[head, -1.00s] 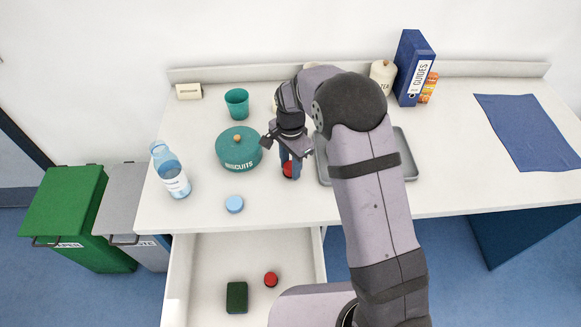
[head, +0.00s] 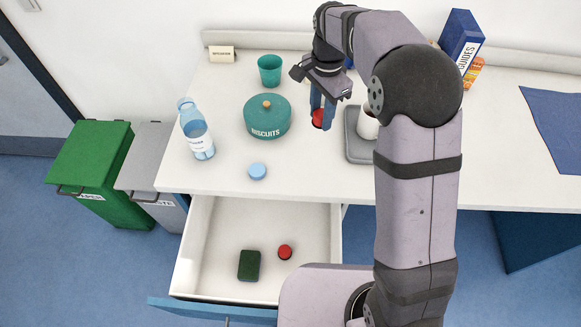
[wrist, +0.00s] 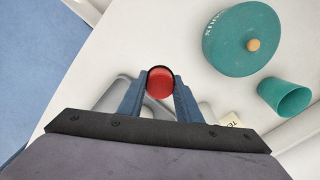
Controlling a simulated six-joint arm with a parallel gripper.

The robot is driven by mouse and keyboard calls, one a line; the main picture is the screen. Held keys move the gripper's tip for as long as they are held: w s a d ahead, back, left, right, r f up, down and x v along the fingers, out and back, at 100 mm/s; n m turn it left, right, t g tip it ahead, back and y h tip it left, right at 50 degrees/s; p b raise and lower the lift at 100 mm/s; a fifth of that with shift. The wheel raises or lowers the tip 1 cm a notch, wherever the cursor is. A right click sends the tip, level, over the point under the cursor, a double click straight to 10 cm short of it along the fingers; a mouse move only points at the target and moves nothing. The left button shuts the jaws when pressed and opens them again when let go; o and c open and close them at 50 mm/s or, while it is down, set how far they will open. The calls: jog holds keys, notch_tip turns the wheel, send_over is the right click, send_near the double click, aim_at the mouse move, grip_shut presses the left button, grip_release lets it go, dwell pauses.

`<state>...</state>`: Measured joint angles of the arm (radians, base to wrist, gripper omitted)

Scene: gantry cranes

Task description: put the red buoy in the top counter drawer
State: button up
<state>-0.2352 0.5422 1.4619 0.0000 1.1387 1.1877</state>
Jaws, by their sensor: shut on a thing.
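My gripper (head: 316,122) is shut on a red round buoy (head: 319,118) over the counter, right of the teal biscuit tin. In the wrist view the red buoy (wrist: 160,83) sits between the two blue fingers. The buoy seems to be a little above the counter top. The counter drawer (head: 213,285) with a blue front is pulled open below the counter edge. Inside it lie a dark green block (head: 249,265) and another small red round thing (head: 285,252), side by side with a gap.
On the counter (head: 215,170) are a teal biscuit tin (head: 268,119), a teal cup (head: 270,70), a water bottle (head: 197,130), a light blue disc (head: 257,171) and a grey tray (head: 355,145). A blue binder (head: 461,38) stands at the back. The drawer's rear and left floor are free.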

jog(key=shift+r, duration=0.55)
jog(key=shift+n, duration=0.3)
jog(key=r, duration=0.2)
jog(key=a+r, duration=0.1)
jog(key=r, duration=0.1)
jog(key=shift+s, duration=0.15)
jog(key=s+a+n+p, duration=0.1)
jog(key=s+a+n, duration=0.2)
jog(key=a+n, duration=0.3)
jog(key=s+a+n, duration=0.3)
jog(key=s+a, duration=0.1)
jog(key=a, duration=0.4)
jog(key=n+p, duration=0.2)
jog(key=n, duration=1.3)
send_over(219, 252)
notch_tip(219, 252, down, 26)
jog(key=shift+f, duration=0.15)
notch_tip(219, 252, down, 18)
jog(key=b, duration=1.2)
jog(key=shift+b, duration=0.3)
